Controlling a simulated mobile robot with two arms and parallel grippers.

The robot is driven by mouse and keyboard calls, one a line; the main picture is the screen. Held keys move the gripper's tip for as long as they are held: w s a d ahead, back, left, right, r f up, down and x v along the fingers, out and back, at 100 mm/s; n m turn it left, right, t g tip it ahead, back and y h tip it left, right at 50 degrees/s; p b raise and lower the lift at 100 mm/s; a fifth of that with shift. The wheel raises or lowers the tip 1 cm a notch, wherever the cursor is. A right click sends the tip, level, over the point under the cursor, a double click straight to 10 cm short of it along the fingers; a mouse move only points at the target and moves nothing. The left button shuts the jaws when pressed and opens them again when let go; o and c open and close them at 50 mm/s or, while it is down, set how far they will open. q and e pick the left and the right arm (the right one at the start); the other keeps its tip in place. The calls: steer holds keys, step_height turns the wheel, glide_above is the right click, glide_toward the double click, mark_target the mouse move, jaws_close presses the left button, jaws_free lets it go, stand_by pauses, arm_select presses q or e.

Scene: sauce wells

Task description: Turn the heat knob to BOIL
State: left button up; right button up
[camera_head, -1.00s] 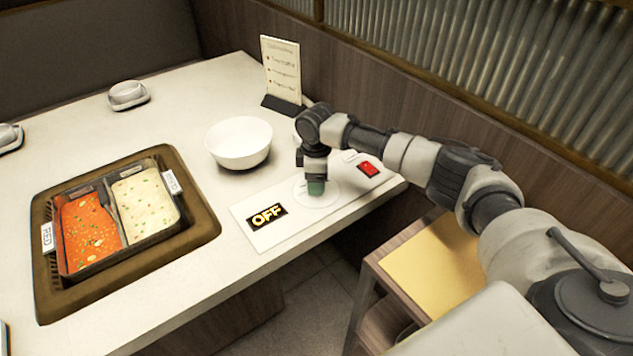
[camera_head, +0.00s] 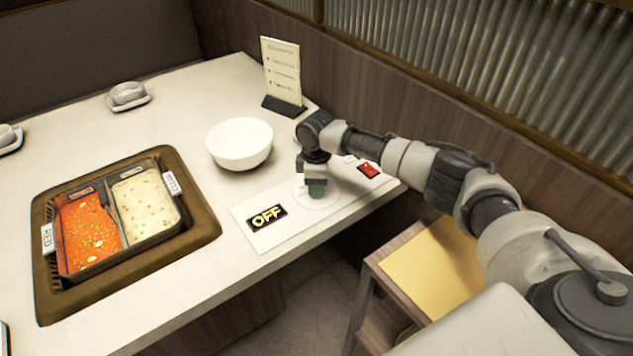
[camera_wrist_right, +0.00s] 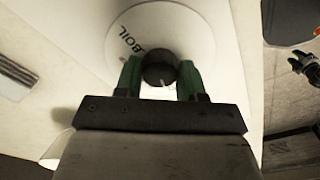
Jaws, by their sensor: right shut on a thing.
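The heat knob (camera_wrist_right: 158,68) is a dark round knob on a pale dial disc (camera_wrist_right: 203,22) printed with the word BOIL, left of the knob in the right wrist view. My right gripper (camera_wrist_right: 160,76) has its green fingers on either side of the knob and is shut on it. In the head view my right gripper (camera_head: 316,187) points down over the dial and hides the knob. My left gripper is not in view.
A red switch (camera_head: 369,170) sits on the white control panel (camera_head: 290,232). A white bowl (camera_head: 239,143) and a menu stand (camera_head: 282,75) are behind it. A divided pot (camera_head: 118,222) of red and pale broth is sunk in the table at left.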

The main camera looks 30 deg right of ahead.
steer(key=shift+r+m+p, duration=0.1)
steer(key=shift+m+p, duration=0.3)
steer(key=shift+p, duration=0.15)
steer(key=m+p, duration=0.5)
steer(key=p, duration=0.1)
steer(key=shift+m, duration=0.4)
steer(key=m+p, duration=0.2)
steer(key=shift+m, duration=0.3)
steer(key=m+p, duration=0.2)
steer(key=m, duration=0.1)
steer(key=shift+a+m+p, duration=0.1)
steer(key=shift+m+p, duration=0.2)
steer(key=shift+p, duration=0.05)
steer(key=m+p, duration=0.1)
steer(key=m, duration=0.2)
steer(key=shift+m+p, duration=0.3)
steer(key=m+p, duration=0.1)
steer(key=m, duration=0.3)
steer(key=shift+m, duration=0.3)
steer(key=m+p, duration=0.1)
steer(key=m, duration=0.3)
steer(key=shift+m, duration=2.4)
